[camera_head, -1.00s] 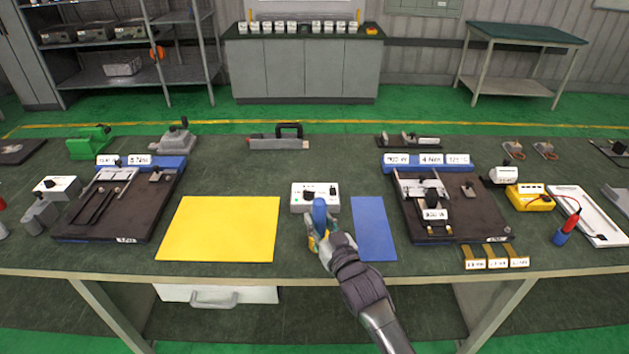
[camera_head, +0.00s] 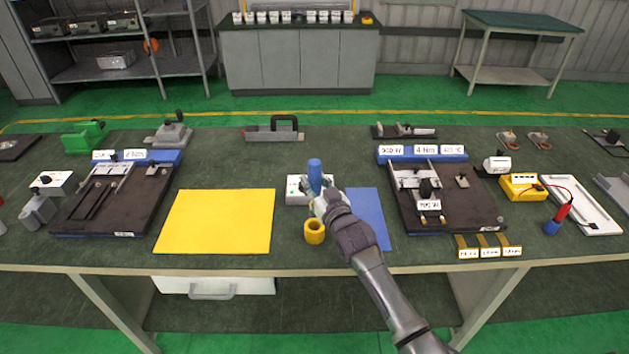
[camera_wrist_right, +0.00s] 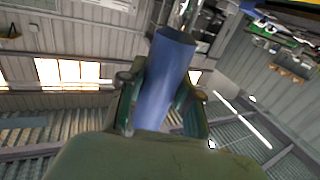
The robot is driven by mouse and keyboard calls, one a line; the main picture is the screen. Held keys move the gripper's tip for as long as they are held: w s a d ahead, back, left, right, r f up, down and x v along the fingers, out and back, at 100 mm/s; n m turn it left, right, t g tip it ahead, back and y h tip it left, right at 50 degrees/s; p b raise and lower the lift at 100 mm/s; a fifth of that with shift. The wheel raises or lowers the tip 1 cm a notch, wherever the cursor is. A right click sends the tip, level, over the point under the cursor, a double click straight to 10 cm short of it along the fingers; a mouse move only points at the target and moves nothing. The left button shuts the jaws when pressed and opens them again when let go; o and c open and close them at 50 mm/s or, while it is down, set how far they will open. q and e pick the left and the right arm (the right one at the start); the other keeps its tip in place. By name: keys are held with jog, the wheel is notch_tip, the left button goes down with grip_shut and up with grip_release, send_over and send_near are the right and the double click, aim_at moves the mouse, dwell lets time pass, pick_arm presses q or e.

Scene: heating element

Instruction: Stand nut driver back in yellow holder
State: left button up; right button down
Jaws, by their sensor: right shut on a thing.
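The nut driver (camera_head: 315,175) has a blue handle and stands about upright in my right gripper (camera_head: 318,200), which is shut on it. In the right wrist view the blue handle (camera_wrist_right: 165,80) sits between the two fingers (camera_wrist_right: 160,105). The driver's lower part is hidden by the gripper in the head view. The yellow holder (camera_head: 314,232) is a small round cup on the table, just in front of the gripper, on the near side. The driver is apart from the holder, behind it in the picture. My left gripper is not in view.
A white box (camera_head: 296,189) with buttons stands just behind the gripper. A yellow mat (camera_head: 215,222) lies to the left and a blue mat (camera_head: 370,215) to the right. A dark fixture (camera_head: 450,208) is further right. The near table edge is clear.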

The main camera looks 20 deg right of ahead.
jog(key=shift+f+b, duration=1.8)
jog(key=shift+f, duration=0.75)
jog(key=shift+p, duration=0.35)
jog(key=shift+f+b, duration=2.3)
jog(key=shift+f, duration=0.65)
jog(key=c, duration=0.7)
grip_release()
jog(key=shift+s+f, duration=0.1)
jog(key=shift+f, duration=0.1)
jog(key=s, duration=0.4)
jog(key=s+d, duration=0.1)
jog(key=s, duration=0.7)
jog(key=shift+d+r, duration=0.15)
